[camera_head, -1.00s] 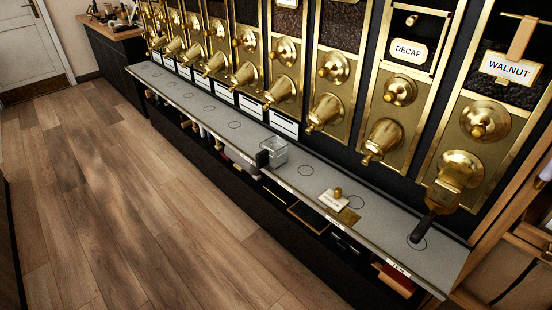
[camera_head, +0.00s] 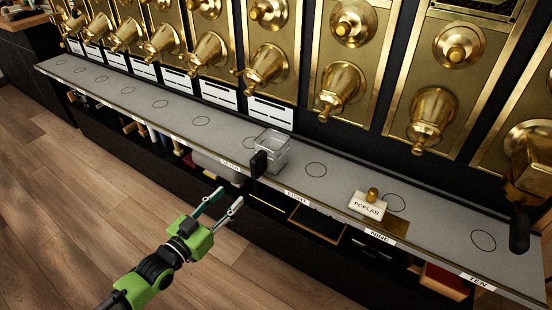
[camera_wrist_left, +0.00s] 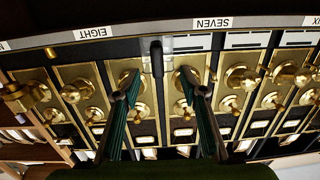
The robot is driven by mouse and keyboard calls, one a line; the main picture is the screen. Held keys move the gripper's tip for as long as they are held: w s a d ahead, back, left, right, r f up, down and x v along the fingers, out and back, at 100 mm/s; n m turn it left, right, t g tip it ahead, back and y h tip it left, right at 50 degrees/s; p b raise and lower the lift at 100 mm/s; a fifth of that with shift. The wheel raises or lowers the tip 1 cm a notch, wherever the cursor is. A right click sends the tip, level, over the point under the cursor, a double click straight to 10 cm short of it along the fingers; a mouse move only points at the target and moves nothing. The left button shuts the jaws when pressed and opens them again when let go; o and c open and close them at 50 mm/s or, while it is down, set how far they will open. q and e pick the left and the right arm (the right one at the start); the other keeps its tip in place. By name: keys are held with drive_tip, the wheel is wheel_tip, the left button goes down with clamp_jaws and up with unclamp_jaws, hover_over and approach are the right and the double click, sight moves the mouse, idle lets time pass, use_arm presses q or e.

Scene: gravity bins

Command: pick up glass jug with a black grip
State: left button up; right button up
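The clear glass jug (camera_head: 272,148) stands on the grey shelf, right of centre in the head view. Its black grip (camera_head: 259,164) juts over the shelf's front edge toward me. My left gripper (camera_head: 229,197) is open and empty, in front of the shelf and lower left of the grip, apart from it. In the left wrist view the scene is upside down, and the two fingers (camera_wrist_left: 160,80) are spread. A dark upright bar, apparently the grip (camera_wrist_left: 156,58), shows between and above them. My right gripper is not in view.
Brass dispensers (camera_head: 340,88) line the wall behind the shelf (camera_head: 215,128). A POPLAR sign with a brass knob (camera_head: 367,206) stands right of the jug. Open cubbies (camera_head: 315,222) lie below the shelf. The wooden floor in front is clear.

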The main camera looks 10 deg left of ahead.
sight(252, 170)
use_arm(q)
drive_tip(key=shift+h, duration=0.3)
drive_tip(key=x, duration=0.2)
drive_tip(key=r+x, duration=0.1)
drive_tip(key=x, duration=0.2)
drive_tip(key=r+b+x, duration=0.1)
drive_tip(key=x, duration=0.2)
drive_tip(key=shift+w+d+f, duration=0.1)
drive_tip(key=shift+w+d, duration=0.05)
drive_tip(key=shift+d, duration=0.1)
drive_tip(key=b+x, duration=0.1)
drive_tip(key=x, duration=0.4)
drive_tip(key=shift+r, duration=0.2)
drive_tip(key=shift+w+d, duration=0.15)
drive_tip(key=shift+w, duration=0.4)
clamp_jaws()
drive_tip(key=shift+r, duration=0.1)
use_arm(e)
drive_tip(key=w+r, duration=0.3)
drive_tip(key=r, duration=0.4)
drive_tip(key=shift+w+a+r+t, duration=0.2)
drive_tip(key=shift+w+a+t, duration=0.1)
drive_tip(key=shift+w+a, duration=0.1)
